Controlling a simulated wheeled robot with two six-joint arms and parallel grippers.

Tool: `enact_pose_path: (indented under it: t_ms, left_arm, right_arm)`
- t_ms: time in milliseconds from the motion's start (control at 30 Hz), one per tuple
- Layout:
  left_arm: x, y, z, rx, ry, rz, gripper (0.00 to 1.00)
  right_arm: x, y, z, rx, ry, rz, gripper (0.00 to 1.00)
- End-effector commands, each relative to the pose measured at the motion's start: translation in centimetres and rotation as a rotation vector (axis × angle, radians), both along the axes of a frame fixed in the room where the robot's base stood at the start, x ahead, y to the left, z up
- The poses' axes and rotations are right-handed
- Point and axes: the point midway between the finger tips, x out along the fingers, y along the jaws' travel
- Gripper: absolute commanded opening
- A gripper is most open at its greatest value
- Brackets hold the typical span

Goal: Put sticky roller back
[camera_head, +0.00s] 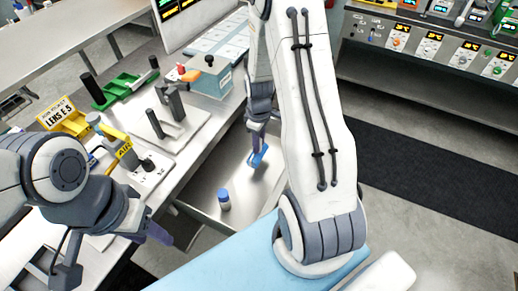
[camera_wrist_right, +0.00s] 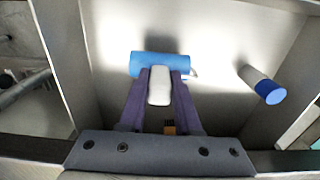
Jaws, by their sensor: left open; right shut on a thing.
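The sticky roller has a blue cylinder (camera_wrist_right: 160,66) and a white handle (camera_wrist_right: 159,88). My right gripper (camera_wrist_right: 157,92) is shut on the handle, with the blue cylinder just beyond the fingertips. In the head view the blue roller (camera_head: 259,156) shows under my right gripper (camera_head: 257,132), inside the open metal drawer (camera_head: 203,187). I cannot tell whether the roller touches the drawer floor. My left gripper (camera_head: 152,230) is open and empty near the bench's front edge, partly hidden by its own arm.
The bench holds a green tray (camera_head: 120,90), a yellow lens box (camera_head: 65,117) and tools. The drawer floor between roller and bottle is clear.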

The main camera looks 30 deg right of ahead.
Motion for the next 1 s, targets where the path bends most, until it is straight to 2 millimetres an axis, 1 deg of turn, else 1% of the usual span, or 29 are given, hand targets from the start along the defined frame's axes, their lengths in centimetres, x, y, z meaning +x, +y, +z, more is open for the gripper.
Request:
enact_pose_path:
  t_ms: [33, 100, 200, 467, 600, 633, 667, 700, 1000]
  left_arm:
    - [0.0, 0.0, 0.1, 0.0, 0.0, 0.0, 0.5]
    - [0.0, 0.0, 0.2, 0.0, 0.0, 0.0, 0.5]
    - [0.0, 0.0, 0.2, 0.0, 0.0, 0.0, 0.5]
    - [0.0, 0.0, 0.2, 0.0, 0.0, 0.0, 0.5]
    - [0.0, 0.0, -0.1, 0.0, 0.0, 0.0, 0.5]
    - [0.0, 0.0, -0.1, 0.0, 0.0, 0.0, 0.5]
    - [0.0, 0.0, 0.0, 0.0, 0.0, 0.0, 0.5]
    - [0.0, 0.0, 0.0, 0.0, 0.0, 0.0, 0.5]
    - [0.0, 0.0, 0.0, 0.0, 0.0, 0.0, 0.5]
  right_arm:
    - [-0.2, 0.1, -0.9, 0.002, 0.006, 0.0, 0.0]
    - [-0.1, 0.1, -2.0, 0.002, 0.005, 0.0, 0.0]
    - [0.0, 0.1, -3.0, 0.001, 0.003, 0.0, 0.0]
    - [0.0, 0.1, -3.2, 0.0, 0.0, 0.0, 0.0]
    - [0.0, 0.1, -3.6, 0.001, 0.001, 0.0, 0.0]
    - [0.0, 0.1, -3.6, 0.001, 0.001, 0.0, 0.36]
    - [0.0, 0.1, -3.5, 0.0, 0.0, 0.0, 0.47]
    - [0.0, 0.1, -3.5, 0.0, 0.0, 0.0, 0.62]
    - [0.0, 0.1, -3.4, 0.0, 0.001, 0.0, 0.62]
